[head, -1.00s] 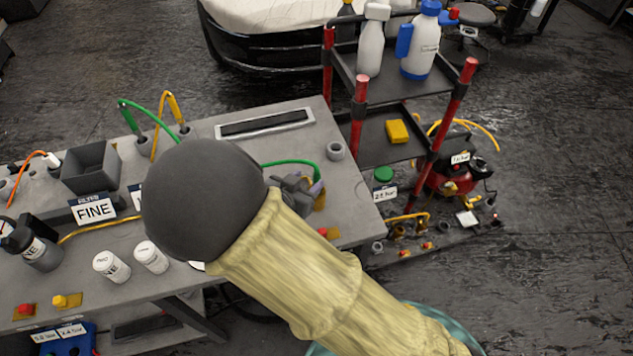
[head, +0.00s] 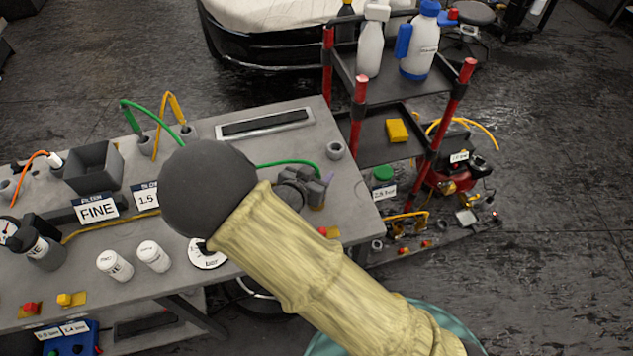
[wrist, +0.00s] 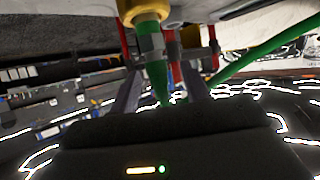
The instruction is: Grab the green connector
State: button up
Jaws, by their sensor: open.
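The green connector (wrist: 155,72) shows in the wrist view as a green body with a grey collar and a gold ring above it. My gripper (wrist: 162,82) is open, with one finger on each side of the connector's lower part. I cannot tell whether either finger touches it. In the head view my gripper (head: 303,190) is at the right end of the grey bench, where a green hose (head: 285,162) ends. The connector itself is mostly hidden there by my gripper. In the wrist view a green hose (wrist: 268,54) runs off to the right.
The grey bench (head: 225,290) carries a grey bin (head: 94,167), two white canisters (head: 153,256), a FINE label (head: 97,208) and other hoses. A red-posted cart (head: 405,85) stands beyond its right end. Open floor (head: 560,150) lies at the right.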

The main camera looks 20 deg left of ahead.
dwell(0.4)
grip_shut()
jog(key=shift+r, duration=0.1)
notch_tip(320, 180, up, 10)
jog(key=shift+f, duration=0.1)
dwell(0.5)
dwell(0.4)
